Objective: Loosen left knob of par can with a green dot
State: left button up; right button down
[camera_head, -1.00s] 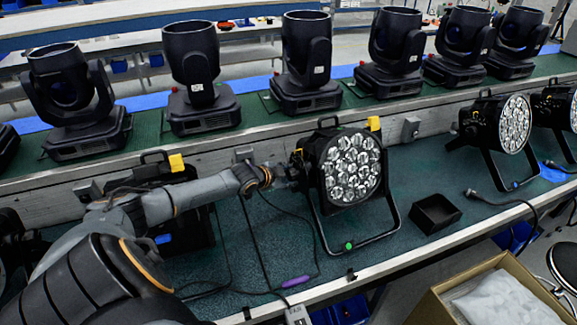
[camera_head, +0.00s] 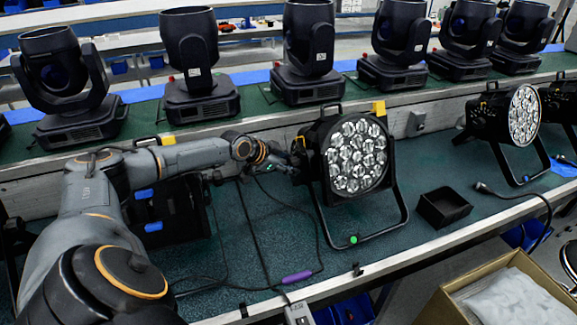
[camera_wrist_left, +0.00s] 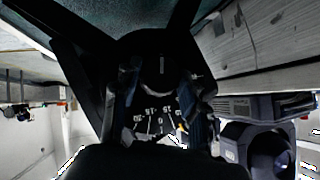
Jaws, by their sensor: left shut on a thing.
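The par can (camera_head: 357,157) with a green dot (camera_head: 353,239) on its floor bracket stands upright on the dark green bench, its lens facing right and toward me. My left gripper (camera_head: 297,163) is at the can's left side, where its left knob sits. The knob is hidden by the gripper in the head view. In the left wrist view my gripper's two fingers (camera_wrist_left: 166,95) close around the dark knob area, with a white angle scale (camera_wrist_left: 160,125) visible between them. The knob's outline is too dark to make out clearly. My right gripper is not in view.
A small black tray (camera_head: 443,207) lies right of the can. Another par can (camera_head: 510,118) stands farther right. Cables and a purple connector (camera_head: 297,277) lie in front. Several moving-head lights (camera_head: 308,50) line the back shelf. An open carton (camera_head: 500,295) is at front right.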

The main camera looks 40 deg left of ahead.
pick_arm(q)
jog(key=o, duration=1.1)
jog(key=shift+o, duration=0.2)
jog(key=v, duration=1.2)
jog(key=shift+w, duration=0.1)
